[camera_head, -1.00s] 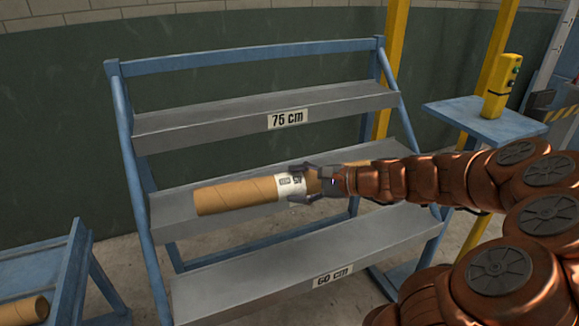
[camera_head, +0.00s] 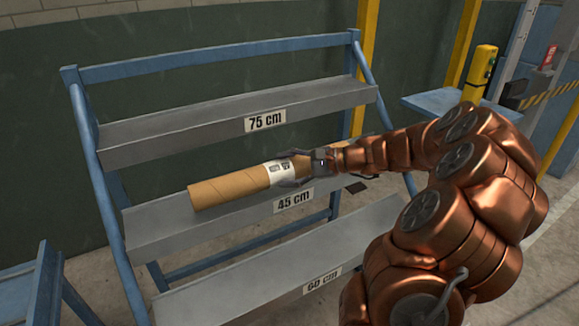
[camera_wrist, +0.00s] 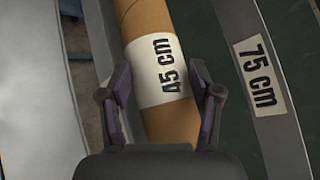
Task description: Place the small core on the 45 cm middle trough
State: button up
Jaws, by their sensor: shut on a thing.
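The small core is a brown cardboard tube (camera_head: 228,188) with a white label reading 45 cm, clear in the wrist view (camera_wrist: 163,68). My gripper (camera_head: 297,170) is shut around the core by its labelled part, one finger on each side in the wrist view (camera_wrist: 160,100). The core lies lengthwise along the middle trough (camera_head: 165,238), marked 45 cm, and appears just above it. I cannot tell whether it touches the trough. The core's far right part is partly hidden by my gripper and arm.
The 75 cm trough (camera_head: 180,137) is above and the 60 cm trough (camera_head: 230,292) below, on a blue-framed rack (camera_head: 85,120). A blue side table (camera_head: 445,103) with a yellow control box (camera_head: 481,72) stands at the right. Blue furniture (camera_head: 30,290) is at lower left.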

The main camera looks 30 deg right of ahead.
aim_at(289, 159)
jog(key=w+d, duration=0.1)
jog(key=w, duration=0.1)
jog(key=w+d, duration=0.2)
jog(key=shift+d+f, duration=0.15)
jog(key=shift+f, duration=0.05)
jog(key=shift+w+d+f, duration=0.1)
jog(key=shift+w+d, duration=0.35)
jog(key=shift+w, duration=0.15)
jog(key=shift+w+d+f, duration=0.15)
jog(key=shift+f, duration=1.6)
jog(key=o, duration=1.6)
